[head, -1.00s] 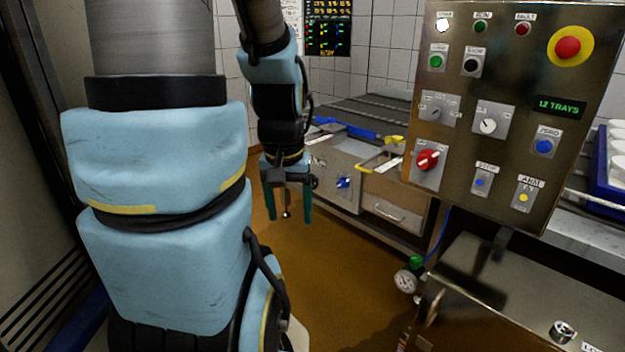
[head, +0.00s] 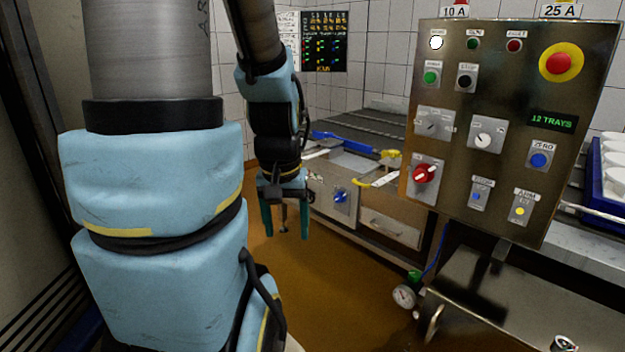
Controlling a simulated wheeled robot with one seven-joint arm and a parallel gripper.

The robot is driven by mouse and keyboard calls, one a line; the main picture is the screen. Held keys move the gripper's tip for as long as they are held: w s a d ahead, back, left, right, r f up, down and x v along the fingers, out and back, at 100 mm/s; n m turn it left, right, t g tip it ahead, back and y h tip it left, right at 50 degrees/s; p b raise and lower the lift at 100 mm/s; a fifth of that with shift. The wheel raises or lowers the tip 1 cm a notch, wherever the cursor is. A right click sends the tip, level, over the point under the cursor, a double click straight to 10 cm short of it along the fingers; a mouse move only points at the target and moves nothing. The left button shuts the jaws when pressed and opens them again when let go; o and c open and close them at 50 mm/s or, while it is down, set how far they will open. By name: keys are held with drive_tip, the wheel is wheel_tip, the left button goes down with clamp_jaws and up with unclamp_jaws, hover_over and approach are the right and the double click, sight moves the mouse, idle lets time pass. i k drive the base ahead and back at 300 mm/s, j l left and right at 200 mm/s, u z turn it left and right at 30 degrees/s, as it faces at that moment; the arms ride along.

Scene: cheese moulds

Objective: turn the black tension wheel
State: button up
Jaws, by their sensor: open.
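My gripper (head: 285,234) hangs in the middle of the head view, fingers pointing down, open with a gap between the teal fingers. Nothing shows held in it. I cannot clearly make out a black tension wheel. A small dark shape shows just right of the gripper, in front of the grey machine front (head: 325,190), but it is too small to tell what it is. A blue knob (head: 340,197) sits on that front, a little right of the gripper and apart from it in the picture.
A steel control panel (head: 470,215) with buttons, dials, a red rotary switch (head: 424,173) and an emergency stop (head: 561,62) stands at the right. A dark conveyor (head: 375,125) lies behind. A pressure gauge (head: 404,296) stands low. Brown floor (head: 330,290) is clear below my gripper.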

sight(311, 195)
drive_tip(key=i, duration=0.3)
drive_tip(key=i+l+u, duration=0.15)
drive_tip(key=i+u, duration=0.25)
drive_tip(key=i+l+u, duration=0.25)
drive_tip(key=i+u, duration=0.15)
drive_tip(key=u, duration=0.9)
